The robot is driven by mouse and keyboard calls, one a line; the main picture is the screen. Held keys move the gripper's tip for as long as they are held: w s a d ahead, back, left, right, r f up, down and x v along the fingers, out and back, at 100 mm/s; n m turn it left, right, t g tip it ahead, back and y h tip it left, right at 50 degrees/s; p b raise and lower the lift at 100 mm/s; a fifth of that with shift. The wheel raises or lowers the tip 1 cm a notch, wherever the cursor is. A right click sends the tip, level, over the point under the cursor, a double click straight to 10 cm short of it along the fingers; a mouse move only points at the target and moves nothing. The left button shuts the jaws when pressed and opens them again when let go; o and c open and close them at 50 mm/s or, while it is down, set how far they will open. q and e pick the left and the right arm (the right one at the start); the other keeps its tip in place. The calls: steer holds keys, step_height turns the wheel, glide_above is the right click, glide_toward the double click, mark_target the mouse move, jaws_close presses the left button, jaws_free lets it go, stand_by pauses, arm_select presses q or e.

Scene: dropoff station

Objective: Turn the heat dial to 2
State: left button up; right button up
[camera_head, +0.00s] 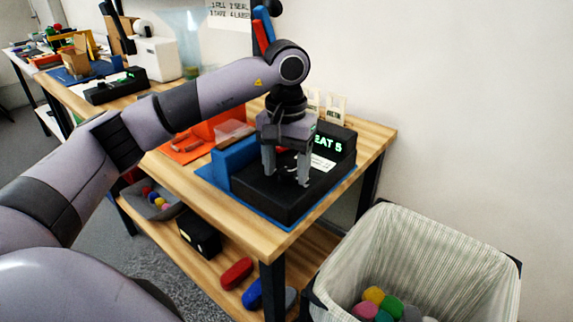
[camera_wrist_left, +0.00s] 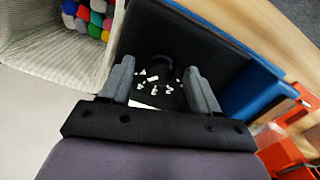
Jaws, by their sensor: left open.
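The black heat sealer box (camera_head: 270,200) stands on a blue mat (camera_head: 238,208) at the near corner of the wooden table. Its green display (camera_head: 328,143) shows "EAT 5", with the first letter hidden behind my gripper. My left gripper (camera_head: 287,180) points down over the box top, open, with one finger on each side of the dial area. In the left wrist view, my open fingers (camera_wrist_left: 159,72) flank small white marks and a dark, faintly outlined round dial (camera_wrist_left: 175,72).
A blue block (camera_head: 232,156) stands left of the box, with an orange tray (camera_head: 190,146) behind. A lined bin (camera_head: 450,240) with coloured items is at lower right. The shelf below holds red and blue items. A wall is behind.

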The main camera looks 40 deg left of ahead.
arm_select(q)
steer(key=c, duration=1)
